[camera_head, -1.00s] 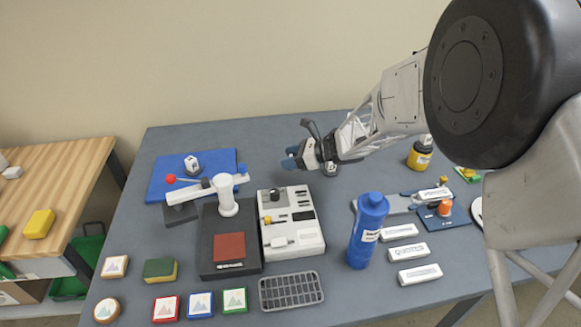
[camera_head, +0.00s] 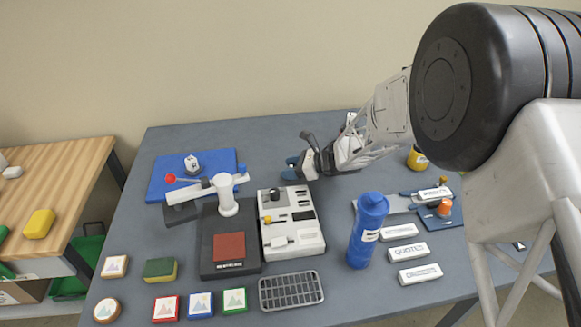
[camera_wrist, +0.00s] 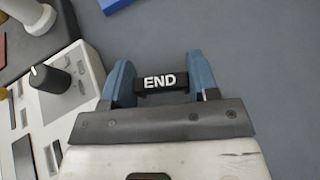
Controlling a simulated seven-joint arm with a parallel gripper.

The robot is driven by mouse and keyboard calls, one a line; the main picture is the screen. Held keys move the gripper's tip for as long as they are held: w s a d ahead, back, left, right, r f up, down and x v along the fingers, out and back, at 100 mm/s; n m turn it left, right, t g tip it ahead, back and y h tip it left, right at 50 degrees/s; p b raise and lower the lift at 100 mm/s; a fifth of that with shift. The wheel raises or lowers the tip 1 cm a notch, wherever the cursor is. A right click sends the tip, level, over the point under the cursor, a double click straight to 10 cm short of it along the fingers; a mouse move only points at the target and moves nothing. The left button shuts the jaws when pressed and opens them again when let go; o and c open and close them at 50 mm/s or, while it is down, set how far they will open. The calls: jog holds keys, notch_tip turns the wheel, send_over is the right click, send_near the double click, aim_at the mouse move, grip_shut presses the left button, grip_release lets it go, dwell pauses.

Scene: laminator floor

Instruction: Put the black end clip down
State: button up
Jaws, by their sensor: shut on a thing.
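The black end clip (camera_wrist: 160,82), a small black block marked END in white, sits between the two blue fingertips in the wrist view. My gripper (camera_wrist: 162,85) is shut on it, with a finger at each end of the clip. In the head view my gripper (camera_head: 291,168) is just beyond the far end of the grey-white control box (camera_head: 292,240), over the grey table. The clip cannot be made out in the head view. I cannot tell whether the clip touches the table top.
The control box with its black knob (camera_wrist: 55,79) is close on the left in the wrist view. A blue mat (camera_head: 165,180) lies further left. A blue bottle (camera_head: 366,232) stands at right front. Bare grey table (camera_wrist: 265,60) lies right of the clip.

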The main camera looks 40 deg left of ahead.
jog(key=shift+f, duration=0.3)
jog(key=o, duration=0.9)
jog(key=shift+r, duration=0.15)
jog(key=shift+r, duration=0.5)
jog(key=v, duration=1.2)
